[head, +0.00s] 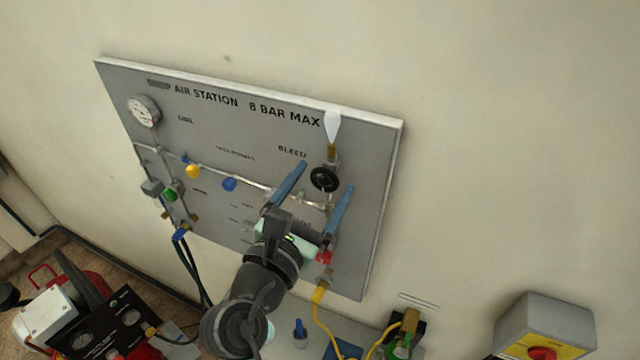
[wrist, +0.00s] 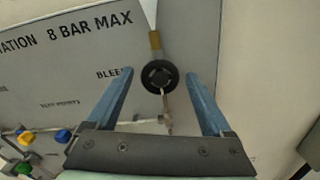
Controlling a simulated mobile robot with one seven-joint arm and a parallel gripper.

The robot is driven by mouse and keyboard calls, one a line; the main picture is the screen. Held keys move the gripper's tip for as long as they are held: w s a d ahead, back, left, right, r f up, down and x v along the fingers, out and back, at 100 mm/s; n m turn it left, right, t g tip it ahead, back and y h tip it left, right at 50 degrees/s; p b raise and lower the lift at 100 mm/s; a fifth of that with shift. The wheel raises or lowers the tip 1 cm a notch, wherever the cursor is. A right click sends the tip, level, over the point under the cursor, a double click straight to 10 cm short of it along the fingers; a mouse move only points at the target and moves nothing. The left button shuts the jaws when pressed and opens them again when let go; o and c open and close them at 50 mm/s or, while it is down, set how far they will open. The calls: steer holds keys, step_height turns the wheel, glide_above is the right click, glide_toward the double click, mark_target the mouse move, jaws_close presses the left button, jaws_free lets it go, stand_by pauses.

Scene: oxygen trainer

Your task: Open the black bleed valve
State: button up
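The black bleed valve (head: 324,179) is a round handwheel on the right part of the grey panel, beside the BLEED label. It also shows in the wrist view (wrist: 159,77), ahead of and between my fingertips. My gripper (head: 322,174) has two blue fingers spread wide, with nothing held between them. In the wrist view, my gripper (wrist: 160,73) has one finger on each side of the wheel, with gaps on both sides. I cannot tell how far short of the wheel the fingertips stop. A brass fitting with a white cone-shaped top (head: 332,128) stands above the wheel.
The grey panel (head: 225,125) carries a gauge (head: 143,110) and yellow (head: 193,171), blue (head: 229,184) and green (head: 170,195) knobs at left. A red knob (head: 323,257) sits below the wheel, near my gripper. A yellow hose (head: 318,305) hangs below. A grey-yellow box with a red button (head: 545,325) is at lower right.

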steer(key=shift+s, duration=0.1)
steer(key=shift+s+a+f+b, duration=0.1)
steer(key=shift+s+a+b, duration=0.1)
steer(key=shift+s+b, duration=0.1)
steer(key=b+v, duration=0.4)
steer(key=v, duration=0.8)
steer(key=shift+b, duration=0.4)
